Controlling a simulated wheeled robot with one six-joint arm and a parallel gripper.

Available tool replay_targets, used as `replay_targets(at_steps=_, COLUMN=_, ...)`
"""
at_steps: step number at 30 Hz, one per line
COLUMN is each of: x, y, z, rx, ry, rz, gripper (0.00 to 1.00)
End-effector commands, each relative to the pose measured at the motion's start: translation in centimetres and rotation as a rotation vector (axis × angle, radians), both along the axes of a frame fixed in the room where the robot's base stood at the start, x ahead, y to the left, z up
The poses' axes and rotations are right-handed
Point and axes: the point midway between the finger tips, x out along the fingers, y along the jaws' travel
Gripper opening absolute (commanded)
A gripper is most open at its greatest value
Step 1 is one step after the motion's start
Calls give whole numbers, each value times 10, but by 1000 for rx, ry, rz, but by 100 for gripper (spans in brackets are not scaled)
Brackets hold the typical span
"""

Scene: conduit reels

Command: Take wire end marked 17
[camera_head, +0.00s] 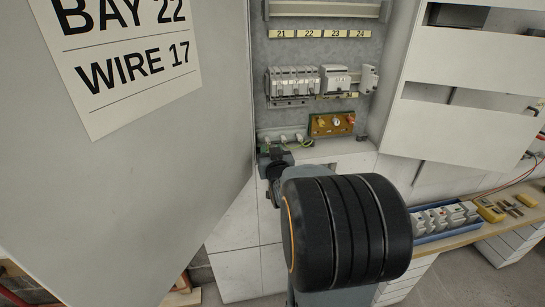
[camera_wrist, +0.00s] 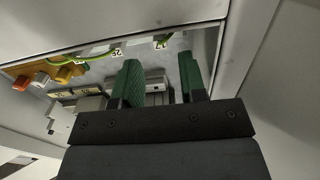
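In the wrist view my gripper (camera_wrist: 160,80) has its two green fingers apart with no wire visible between them. Beyond the fingertips, a small white tag (camera_wrist: 161,43) appears to read 17, with a bit of green wire by it. Another tag (camera_wrist: 117,52) sits further left near a green-yellow wire (camera_wrist: 98,43); its number is hard to read. In the head view my gripper (camera_head: 272,158) is at the cabinet's lower left, just below several pale wire ends (camera_head: 283,138). Their markings are too small to read there. My arm hides part of this area.
A sheet (camera_head: 125,60) reading BAY 22, WIRE 17 hangs on the open left cabinet door (camera_head: 150,190), close beside my arm. A brass bar (camera_head: 331,124) with knobs is right of the wire ends, below breakers (camera_head: 293,80). A blue tray (camera_head: 450,232) stands on the right bench.

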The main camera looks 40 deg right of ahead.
Motion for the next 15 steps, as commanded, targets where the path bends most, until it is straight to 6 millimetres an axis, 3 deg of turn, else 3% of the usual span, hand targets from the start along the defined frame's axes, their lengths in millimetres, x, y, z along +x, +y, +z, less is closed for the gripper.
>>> replay_targets(at_steps=15, x=40, y=-19, z=-1, rx=-1, ry=0, rz=1, gripper=38)
